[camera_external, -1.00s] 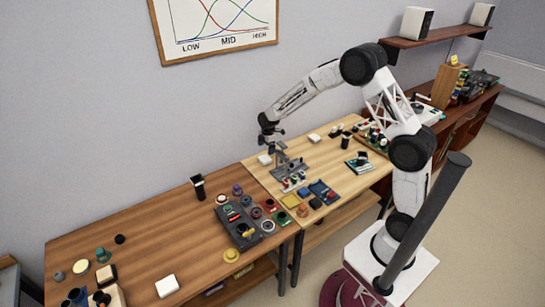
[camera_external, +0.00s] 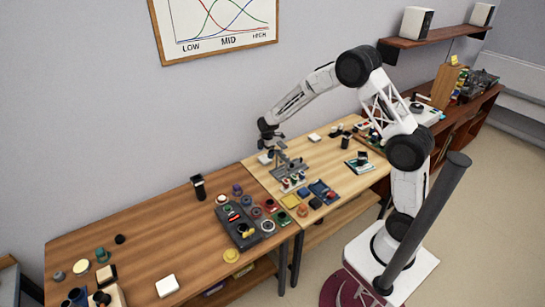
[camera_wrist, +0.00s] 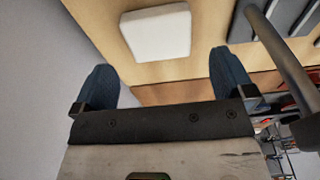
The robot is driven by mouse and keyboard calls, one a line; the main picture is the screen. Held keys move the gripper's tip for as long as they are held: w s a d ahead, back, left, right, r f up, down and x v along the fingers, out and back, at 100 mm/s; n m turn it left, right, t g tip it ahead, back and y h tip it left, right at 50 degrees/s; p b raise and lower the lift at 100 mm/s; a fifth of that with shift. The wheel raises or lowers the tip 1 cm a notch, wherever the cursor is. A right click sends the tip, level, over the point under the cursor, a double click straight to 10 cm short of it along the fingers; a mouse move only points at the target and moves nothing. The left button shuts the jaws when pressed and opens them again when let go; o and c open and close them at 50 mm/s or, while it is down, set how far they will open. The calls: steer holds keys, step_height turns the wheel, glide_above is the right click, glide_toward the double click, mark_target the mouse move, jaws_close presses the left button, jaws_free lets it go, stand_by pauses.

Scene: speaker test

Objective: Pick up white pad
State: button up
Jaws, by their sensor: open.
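A white pad (camera_wrist: 157,32) with rounded corners lies on the light wooden table, close ahead of my gripper (camera_wrist: 164,72) in the wrist view. The two blue fingers are wide apart, one toward each side of the pad, and nothing is between them. In the external view this pad (camera_external: 265,159) shows at the table's wall side, just below my gripper (camera_external: 270,147) and partly hidden by it. Similar white pads lie at the back of the light table (camera_external: 314,137) and at the front of the darker table (camera_external: 167,286).
A grey slotted rack (camera_external: 285,166) stands close right of the gripper; its parts also show at the wrist view's right edge. The wall is close on the left. A dark control box (camera_external: 237,227) and several coloured knobs lie nearer the front.

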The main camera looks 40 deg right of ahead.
mark_target(264, 158)
steer(key=shift+a+f, duration=0.15)
steer(key=shift+f, duration=1.1)
steer(key=shift+a+f, duration=0.1)
steer(key=shift+f, duration=1.1)
steer(key=c, duration=0.8)
